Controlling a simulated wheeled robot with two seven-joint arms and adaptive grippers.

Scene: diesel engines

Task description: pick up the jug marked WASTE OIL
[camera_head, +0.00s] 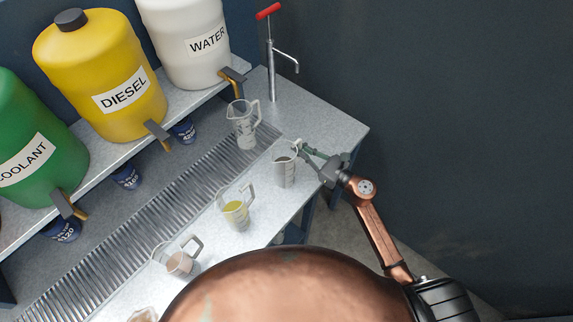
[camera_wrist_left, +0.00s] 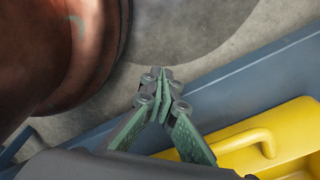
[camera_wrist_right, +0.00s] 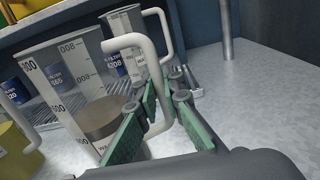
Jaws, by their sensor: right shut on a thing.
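A clear measuring jug (camera_head: 285,170) with dark grey-brown liquid stands on the bench near its front edge. In the right wrist view this jug (camera_wrist_right: 82,85) carries a label starting "WA"; the rest is hidden behind my finger. My right gripper (camera_wrist_right: 168,92) is shut on the jug's handle (camera_wrist_right: 150,58), also seen in the head view (camera_head: 312,160). The jug looks upright; I cannot tell whether it is lifted. My left gripper (camera_wrist_left: 160,76) is empty with its fingertips together, low beside a yellow object (camera_wrist_left: 270,145); it is out of the head view.
Another clear jug (camera_head: 243,125) stands behind, near a red-handled pump (camera_head: 271,50). A jug of yellow liquid (camera_head: 236,212) and a jug of pinkish liquid (camera_head: 181,262) stand to the left. Large drums with taps (camera_head: 125,110) line the shelf. A slatted drain (camera_head: 150,222) runs along the bench.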

